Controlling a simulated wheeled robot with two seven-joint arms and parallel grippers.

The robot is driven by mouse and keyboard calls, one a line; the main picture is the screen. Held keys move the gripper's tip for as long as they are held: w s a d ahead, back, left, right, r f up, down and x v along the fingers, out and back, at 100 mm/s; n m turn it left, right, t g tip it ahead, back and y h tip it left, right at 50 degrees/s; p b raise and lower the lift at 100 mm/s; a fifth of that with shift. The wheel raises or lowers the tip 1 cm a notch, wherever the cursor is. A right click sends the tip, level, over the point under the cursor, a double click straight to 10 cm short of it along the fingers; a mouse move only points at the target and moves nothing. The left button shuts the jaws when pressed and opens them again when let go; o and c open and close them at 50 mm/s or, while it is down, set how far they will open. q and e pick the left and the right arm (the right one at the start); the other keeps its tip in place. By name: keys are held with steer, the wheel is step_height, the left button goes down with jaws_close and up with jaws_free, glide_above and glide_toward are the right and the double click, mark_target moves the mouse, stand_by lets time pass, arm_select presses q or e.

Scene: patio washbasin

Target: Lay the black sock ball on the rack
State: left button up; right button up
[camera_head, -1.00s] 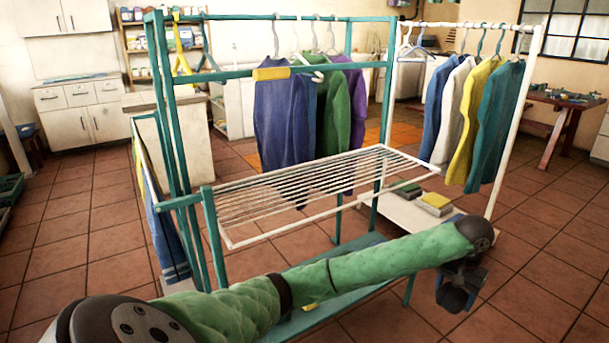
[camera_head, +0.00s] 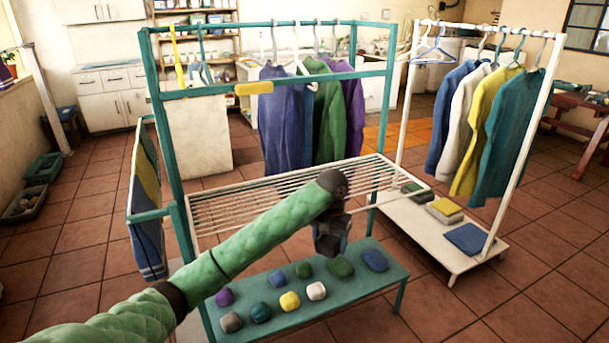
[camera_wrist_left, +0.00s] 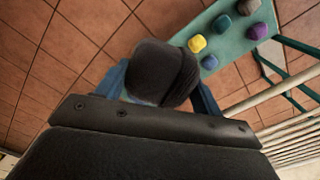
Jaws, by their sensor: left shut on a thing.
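The black sock ball (camera_wrist_left: 160,72) is a dark, rounded bundle between my left gripper's fingers in the left wrist view. My left gripper (camera_head: 330,240) is shut on it. In the head view the gripper points down at the front edge of the white slatted rack (camera_head: 225,208), over the green bench. The ball itself is hard to make out there against the dark gripper. Rack bars also show at the lower right of the left wrist view (camera_wrist_left: 285,112). The rack's visible slats are bare; my left arm hides part of its front. My right gripper is out of view.
The green bench (camera_head: 365,290) below holds several coloured sock balls. Teal posts and a top rail (camera_head: 310,75) frame the rack. Hung sweaters (camera_head: 285,125) stand behind it. A white garment rail (camera_head: 520,150) with more clothes stands at right.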

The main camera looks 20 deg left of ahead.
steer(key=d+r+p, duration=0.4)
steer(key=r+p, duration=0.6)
steer(key=p, duration=0.2)
arm_select(q)
steer(key=w+a+r+m+p, duration=0.1)
steer(key=w+a+r+m, duration=0.1)
steer(key=a+r+m, duration=0.4)
steer(key=w+a+r+m+p, duration=0.1)
steer(key=a+r+m, duration=0.35)
steer(key=r, duration=0.45)
steer(key=m+p, duration=0.7)
steer(key=m, duration=0.6)
glide_above(266, 199)
steer(key=shift+n, duration=0.25)
steer(key=f, duration=0.5)
steer(key=shift+w+a+f, duration=0.2)
steer(key=shift+f, duration=0.45)
step_height(266, 199, down, 2)
steer(key=shift+d+f+p, duration=0.1)
steer(key=shift+f+p, duration=0.05)
steer(key=shift+p, duration=0.55)
steer(key=shift+s+f, duration=0.1)
steer(key=shift+f, duration=0.35)
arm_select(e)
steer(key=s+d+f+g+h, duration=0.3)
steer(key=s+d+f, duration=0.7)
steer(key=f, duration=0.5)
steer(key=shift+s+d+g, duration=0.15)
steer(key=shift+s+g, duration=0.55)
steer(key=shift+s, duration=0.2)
